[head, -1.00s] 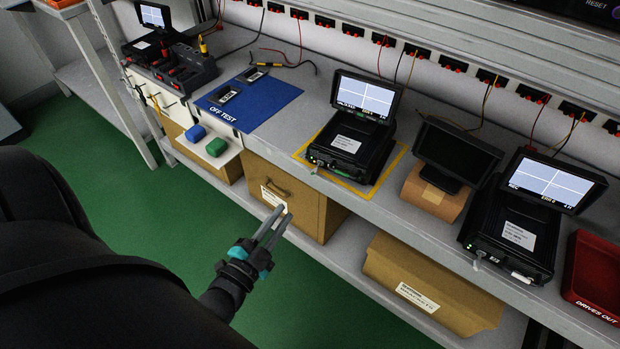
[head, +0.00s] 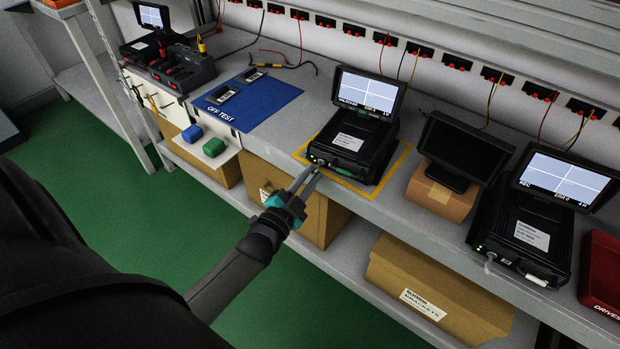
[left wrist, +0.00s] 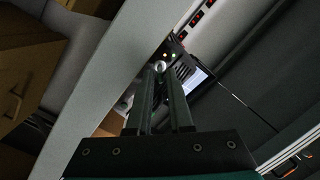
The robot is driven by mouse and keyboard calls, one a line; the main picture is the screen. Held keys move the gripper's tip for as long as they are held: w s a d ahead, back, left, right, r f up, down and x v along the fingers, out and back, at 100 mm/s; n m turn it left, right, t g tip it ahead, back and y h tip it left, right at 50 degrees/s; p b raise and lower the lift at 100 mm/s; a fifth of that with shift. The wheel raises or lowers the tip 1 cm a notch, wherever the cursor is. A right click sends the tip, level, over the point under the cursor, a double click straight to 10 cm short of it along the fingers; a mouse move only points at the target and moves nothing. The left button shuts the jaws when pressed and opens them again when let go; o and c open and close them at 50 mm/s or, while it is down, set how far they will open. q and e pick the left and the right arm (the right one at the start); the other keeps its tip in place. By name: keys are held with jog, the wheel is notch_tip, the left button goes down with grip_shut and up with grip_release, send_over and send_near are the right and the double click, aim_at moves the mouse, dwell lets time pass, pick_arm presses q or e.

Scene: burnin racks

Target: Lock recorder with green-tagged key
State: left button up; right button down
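A black recorder (head: 350,148) with a lit screen (head: 367,92) stands in a yellow outline on the bench. A small green strip (head: 345,172) shows low on its front. My left gripper (head: 313,171) reaches to the recorder's front left corner, its two fingers slightly apart. In the left wrist view, a small pale ring (left wrist: 160,66), apparently the key's head, shows at the tips of the left gripper (left wrist: 160,75), beside a red and a green light. I cannot tell whether the fingers touch it, and no green tag is clear. My right gripper is not in view.
A dark monitor on a brown block (head: 440,197) and a second recorder (head: 520,235) stand to the right, beside a red bin (head: 602,275). A blue mat (head: 250,103) lies left. Blue (head: 191,134) and green (head: 213,147) blocks sit on a low white ledge.

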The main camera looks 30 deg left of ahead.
pick_arm(q)
jog(key=shift+w, duration=0.1)
jog(key=shift+c, duration=0.3)
grip_shut()
